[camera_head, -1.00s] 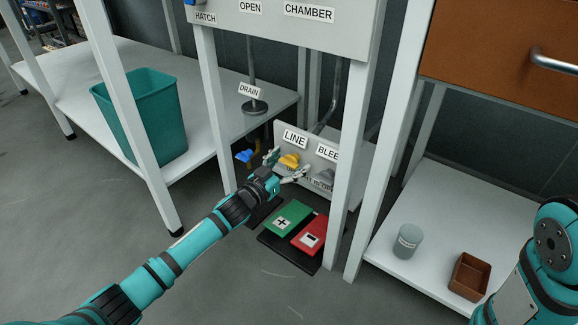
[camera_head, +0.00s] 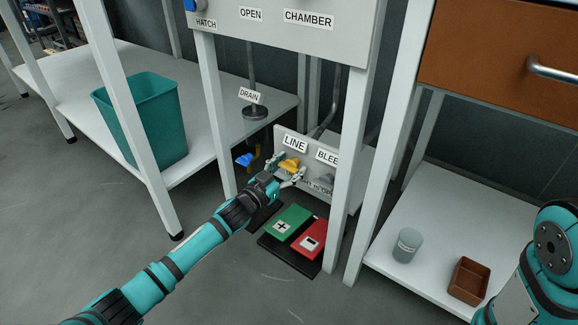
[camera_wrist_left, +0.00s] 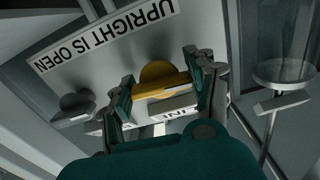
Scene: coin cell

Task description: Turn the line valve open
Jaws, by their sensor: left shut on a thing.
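The yellow line valve handle (camera_head: 289,164) sits on a grey panel below the LINE label (camera_head: 294,143). My left gripper (camera_head: 287,168) is shut on this handle, with one finger on each side. The left wrist view shows the yellow handle (camera_wrist_left: 160,84) lying crosswise between the fingers of the gripper (camera_wrist_left: 163,92). The panel text "UPRIGHT IS OPEN" (camera_wrist_left: 105,40) reads upside down there. The fingers and wrist hide part of the handle and the panel. My right arm shows at the right edge of the head view, with its gripper out of frame.
A grey bleed handle (camera_wrist_left: 75,108) is beside the line valve. A blue handle (camera_head: 244,160) is to the left. A green and a red pedal (camera_head: 310,241) lie on the floor below. White frame posts (camera_head: 350,170) stand close to the right. A teal bin (camera_head: 145,120) stands left.

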